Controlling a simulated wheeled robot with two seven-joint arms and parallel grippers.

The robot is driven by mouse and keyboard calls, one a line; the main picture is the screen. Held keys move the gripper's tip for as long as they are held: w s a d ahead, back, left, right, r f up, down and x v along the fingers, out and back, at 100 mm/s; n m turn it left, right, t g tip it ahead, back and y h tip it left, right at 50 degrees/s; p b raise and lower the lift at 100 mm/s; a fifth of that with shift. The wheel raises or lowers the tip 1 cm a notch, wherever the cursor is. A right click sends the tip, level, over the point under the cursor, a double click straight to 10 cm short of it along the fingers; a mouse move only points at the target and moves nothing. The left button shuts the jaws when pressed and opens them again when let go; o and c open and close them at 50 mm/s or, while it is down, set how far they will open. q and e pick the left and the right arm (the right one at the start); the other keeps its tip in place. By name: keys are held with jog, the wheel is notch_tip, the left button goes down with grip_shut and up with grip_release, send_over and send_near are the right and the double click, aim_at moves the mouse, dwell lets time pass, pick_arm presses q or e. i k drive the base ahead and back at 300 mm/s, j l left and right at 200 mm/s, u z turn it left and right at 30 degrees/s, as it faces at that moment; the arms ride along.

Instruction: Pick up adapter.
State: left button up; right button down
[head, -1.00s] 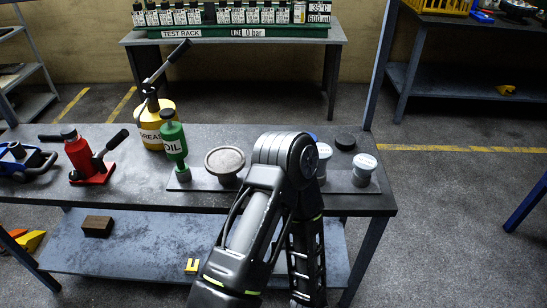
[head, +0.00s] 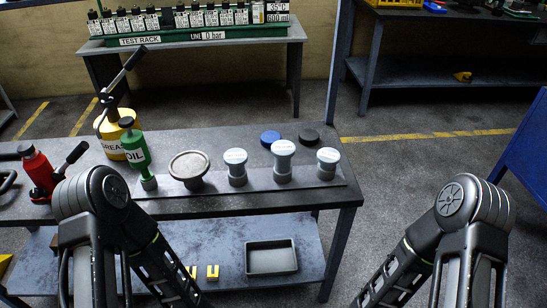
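Several adapter-like pieces stand upright in a row on a grey strip along the front of the workbench in the head view. They are a wide round-topped dark one (head: 189,168), a short grey one with a pale top (head: 236,167), a taller grey one (head: 283,162) and another grey one (head: 327,165) at the right end. The labels on the tops are too small to read, so I cannot tell which is the adapter. Both my arms show, bent at the lower left and lower right. Both grippers are outside the picture.
A green oil bottle (head: 135,150), yellow grease can (head: 110,132) and red jack (head: 38,172) stand left on the bench (head: 225,137). A blue disc (head: 270,138) and black disc (head: 309,136) lie behind the row. An empty grey tray (head: 271,257) sits on the lower shelf.

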aim_at(283, 150)
jog(key=i+l+u, duration=0.15)
jog(key=u, duration=0.35)
jog(key=i+l+u, duration=0.25)
jog(key=u, duration=0.25)
